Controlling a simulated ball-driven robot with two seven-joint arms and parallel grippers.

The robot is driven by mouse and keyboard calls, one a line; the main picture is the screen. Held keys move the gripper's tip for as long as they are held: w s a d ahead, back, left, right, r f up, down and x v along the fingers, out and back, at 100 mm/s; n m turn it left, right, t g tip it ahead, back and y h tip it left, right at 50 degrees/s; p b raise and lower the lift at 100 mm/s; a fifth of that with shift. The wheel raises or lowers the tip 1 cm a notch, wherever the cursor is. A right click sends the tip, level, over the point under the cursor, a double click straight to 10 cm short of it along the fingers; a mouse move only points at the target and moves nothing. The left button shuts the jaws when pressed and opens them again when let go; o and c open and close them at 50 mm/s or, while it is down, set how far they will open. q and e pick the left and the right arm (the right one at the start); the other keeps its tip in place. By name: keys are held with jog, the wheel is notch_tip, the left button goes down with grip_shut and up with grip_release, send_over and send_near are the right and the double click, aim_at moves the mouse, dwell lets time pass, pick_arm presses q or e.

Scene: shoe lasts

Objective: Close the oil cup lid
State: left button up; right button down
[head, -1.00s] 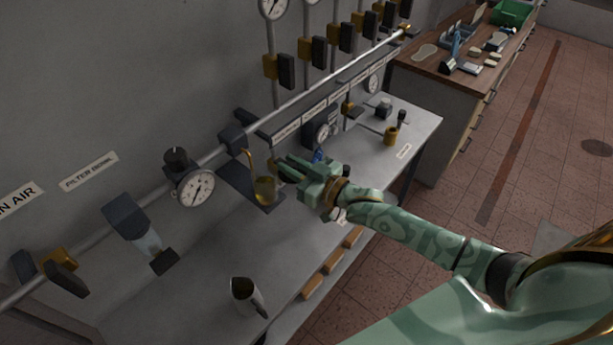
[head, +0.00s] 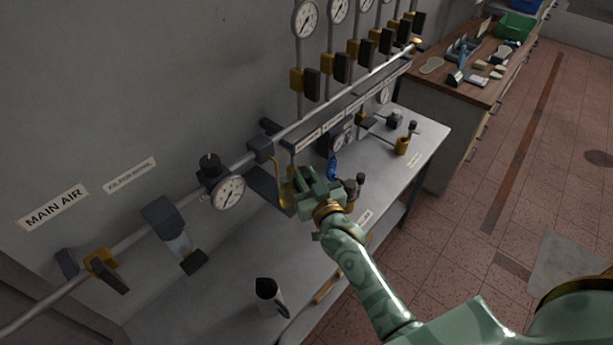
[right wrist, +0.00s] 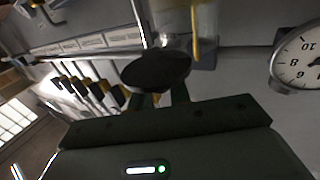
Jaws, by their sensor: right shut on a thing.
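The oil cup shows in the right wrist view (right wrist: 180,45) as a clear vessel with a yellow tint and a yellow upright strip. In the head view it is mostly hidden behind my right gripper (head: 298,184), with a yellow rod (head: 277,180) showing beside it. A dark round disc, seemingly the lid (right wrist: 157,70), is at my right fingertips in the right wrist view, overlapping the cup. My right gripper is shut on it. I cannot tell whether the disc touches the cup rim. My left gripper is not in view.
A metal pipe (head: 132,238) with a round gauge (head: 229,192) runs along the wall. A metal jug (head: 270,297) stands on the grey bench. A brass cup (head: 403,146) stands farther right. Bench space left of the jug is clear.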

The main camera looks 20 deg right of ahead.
jog(key=shift+r, duration=0.1)
jog(key=c, duration=1.3)
grip_release()
jog(key=s+b, duration=0.1)
jog(key=s, duration=1.5)
jog(key=shift+s+d+b, duration=0.1)
jog(key=shift+d+b, duration=0.1)
jog(key=shift+b, duration=0.1)
